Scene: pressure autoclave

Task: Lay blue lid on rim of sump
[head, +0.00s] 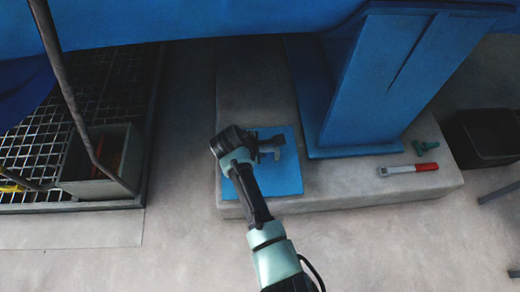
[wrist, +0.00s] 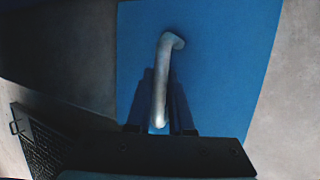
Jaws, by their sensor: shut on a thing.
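The blue lid (head: 283,180) is a flat square plate over the pale concrete plinth, beside the blue column foot. I cannot tell whether it rests on the plinth or hangs just above it. My gripper (head: 267,146) is over the lid, shut on its grey handle. The wrist view shows the bent handle (wrist: 161,85) rising from the blue plate (wrist: 225,60), its near end between my fingers. A grey open-topped box (head: 88,187) at the left, set among grating, may be the sump; its inside is dark with something reddish.
Metal grating (head: 105,85) surrounds the grey box, with a thin slanting pole (head: 70,95) across it. The blue column (head: 375,85) stands right of the lid. A black bin (head: 485,138) is far right.

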